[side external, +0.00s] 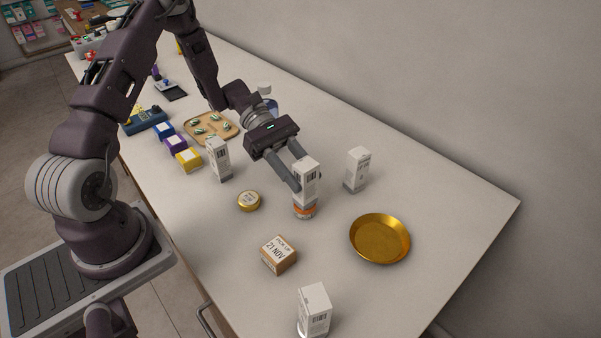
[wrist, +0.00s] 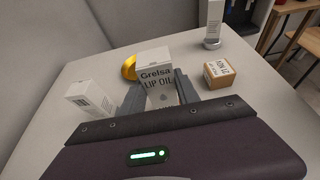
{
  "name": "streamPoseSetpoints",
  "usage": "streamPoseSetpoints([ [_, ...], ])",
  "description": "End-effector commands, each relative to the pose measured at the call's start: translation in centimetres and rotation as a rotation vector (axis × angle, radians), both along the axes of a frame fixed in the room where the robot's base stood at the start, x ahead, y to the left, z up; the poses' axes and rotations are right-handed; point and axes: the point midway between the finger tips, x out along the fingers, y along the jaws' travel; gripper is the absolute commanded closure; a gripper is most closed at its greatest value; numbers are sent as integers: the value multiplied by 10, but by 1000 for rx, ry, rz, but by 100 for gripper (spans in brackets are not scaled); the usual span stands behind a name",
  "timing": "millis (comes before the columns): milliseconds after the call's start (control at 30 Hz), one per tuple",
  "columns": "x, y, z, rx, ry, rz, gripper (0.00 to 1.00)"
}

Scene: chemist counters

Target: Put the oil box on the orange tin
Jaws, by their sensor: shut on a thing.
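The oil box (wrist: 157,78) is a white carton printed "Grelsa LIP OIL" in the wrist view. My gripper (wrist: 160,94) is shut on it, one finger on each side. In the side view my gripper (side external: 300,171) holds the box (side external: 308,184) upright. The orange tin (side external: 305,212) is a small round tin with an orange band and shows directly under the box. Whether the box touches the tin or hangs just above it, I cannot tell. The box hides the top of the tin. The tin is not visible in the wrist view.
Similar white cartons stand nearby: one right (side external: 356,170), one left (side external: 218,158), one at the front (side external: 314,312). A gold dish (side external: 380,246), a small gold tin (side external: 249,201) and a cardboard box (side external: 278,256) surround the spot. A wooden tray (side external: 225,131) lies farther back.

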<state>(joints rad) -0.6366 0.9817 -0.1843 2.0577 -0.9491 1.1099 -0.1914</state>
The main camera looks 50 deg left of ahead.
Motion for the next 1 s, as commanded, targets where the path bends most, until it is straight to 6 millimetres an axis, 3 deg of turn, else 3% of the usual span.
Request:
streamPoseSetpoints([
  [167, 0, 0, -2, 0, 0, 0, 100],
  [200, 0, 0, -3, 0, 0, 0, 60],
  [300, 0, 0, -2, 0, 0, 0, 41],
  [667, 0, 2, 2, 1, -1, 2, 41],
  [1000, 1, 82, 33, 3, -2, 3, 41],
])
